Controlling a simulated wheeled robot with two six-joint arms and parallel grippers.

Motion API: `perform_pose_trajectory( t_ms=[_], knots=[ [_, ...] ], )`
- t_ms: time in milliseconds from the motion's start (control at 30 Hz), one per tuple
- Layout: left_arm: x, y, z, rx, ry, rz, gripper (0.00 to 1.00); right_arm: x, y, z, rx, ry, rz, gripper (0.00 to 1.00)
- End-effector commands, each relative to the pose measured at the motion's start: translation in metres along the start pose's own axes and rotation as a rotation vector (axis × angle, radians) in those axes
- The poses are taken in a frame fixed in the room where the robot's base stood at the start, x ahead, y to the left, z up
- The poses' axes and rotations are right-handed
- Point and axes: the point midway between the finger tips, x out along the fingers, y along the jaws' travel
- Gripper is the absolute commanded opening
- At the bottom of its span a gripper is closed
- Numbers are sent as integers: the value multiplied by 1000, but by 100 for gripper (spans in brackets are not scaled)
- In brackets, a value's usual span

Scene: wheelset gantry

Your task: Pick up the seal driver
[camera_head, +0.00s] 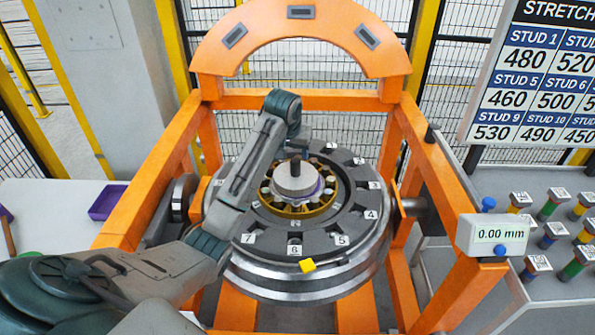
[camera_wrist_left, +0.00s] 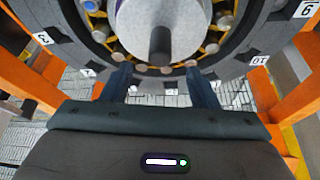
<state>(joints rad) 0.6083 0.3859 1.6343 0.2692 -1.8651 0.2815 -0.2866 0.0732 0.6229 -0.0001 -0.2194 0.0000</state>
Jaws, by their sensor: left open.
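The seal driver looks like a pale grey round block (camera_head: 296,183) with a short dark upright handle (camera_head: 295,164), at the centre of the dark wheel in the head view. In the left wrist view its grey body (camera_wrist_left: 185,18) and dark handle (camera_wrist_left: 160,42) are at the top middle. My left gripper (camera_wrist_left: 161,82) is open and empty, its two fingers spread wider than the handle and short of it in that view. In the head view my left arm reaches over the wheel's left side, and its wrist hides the fingers in part. My right gripper is not in view.
The wheel (camera_head: 310,275) has numbered slots and a yellow tab (camera_head: 307,266) on its rim. An orange gantry frame (camera_head: 455,215) surrounds it. A gauge (camera_head: 499,236) reads 0.00 mm. Several coloured studs stand on the right bench. A purple tray (camera_head: 107,203) lies on the left table.

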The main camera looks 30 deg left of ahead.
Motion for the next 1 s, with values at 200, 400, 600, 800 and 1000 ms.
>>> perform_pose_trajectory(
  t_ms=[200, 400, 600, 800, 1000],
  knots=[
    [22, 0, 0, 0, -1, -1, 54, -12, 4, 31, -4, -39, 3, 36],
    [38, 0, 1, 0, -4, 0, 54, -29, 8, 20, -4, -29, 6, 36],
    [66, -1, 2, 0, -2, -1, 54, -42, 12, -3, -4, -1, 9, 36],
    [76, -1, 2, 1, 1, 0, 54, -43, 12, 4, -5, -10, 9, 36],
    [76, -1, 2, 1, 2, 0, 40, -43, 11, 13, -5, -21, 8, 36]
  ],
)
